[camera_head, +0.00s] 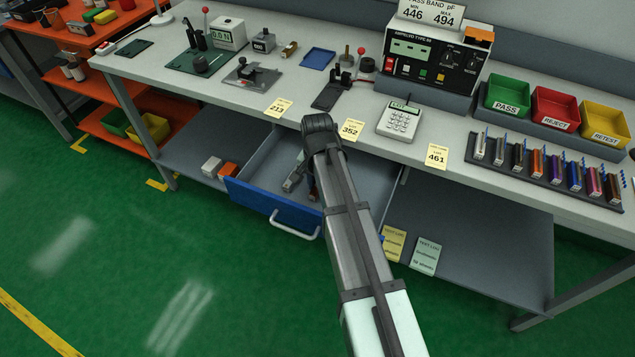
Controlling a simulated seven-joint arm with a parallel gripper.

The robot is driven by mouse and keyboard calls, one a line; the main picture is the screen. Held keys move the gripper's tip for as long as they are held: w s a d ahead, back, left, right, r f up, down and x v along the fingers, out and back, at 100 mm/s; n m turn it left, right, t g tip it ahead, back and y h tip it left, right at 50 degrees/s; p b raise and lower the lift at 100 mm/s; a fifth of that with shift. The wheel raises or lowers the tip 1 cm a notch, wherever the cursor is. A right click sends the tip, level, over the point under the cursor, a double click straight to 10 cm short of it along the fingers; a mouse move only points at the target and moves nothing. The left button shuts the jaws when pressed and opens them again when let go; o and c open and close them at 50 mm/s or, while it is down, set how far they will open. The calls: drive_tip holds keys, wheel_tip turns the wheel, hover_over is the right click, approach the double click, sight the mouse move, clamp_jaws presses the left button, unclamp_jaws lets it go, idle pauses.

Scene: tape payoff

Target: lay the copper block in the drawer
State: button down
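The drawer (256,199) is pulled open below the bench, with a blue front and a pale bar handle. My arm reaches up from the bottom and bends down at its far end, over the drawer. The end of my gripper (300,184) shows only in part inside the drawer's outline, left of my forearm; its fingers are small and mostly hidden. A narrow reddish-brown piece (313,190) shows beside it, against my forearm. It may be the copper block, but I cannot tell whether it is held or lying in the drawer.
A white block (211,166) and an orange block (229,170) sit on the lower shelf left of the drawer. A small brass-coloured block (289,48) stands at the bench's back.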

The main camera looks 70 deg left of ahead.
drive_tip(key=shift+f, duration=0.15)
drive_tip(key=c, duration=1)
unclamp_jaws()
wheel_tip(320, 180, up, 12)
drive_tip(key=shift+r, duration=0.2)
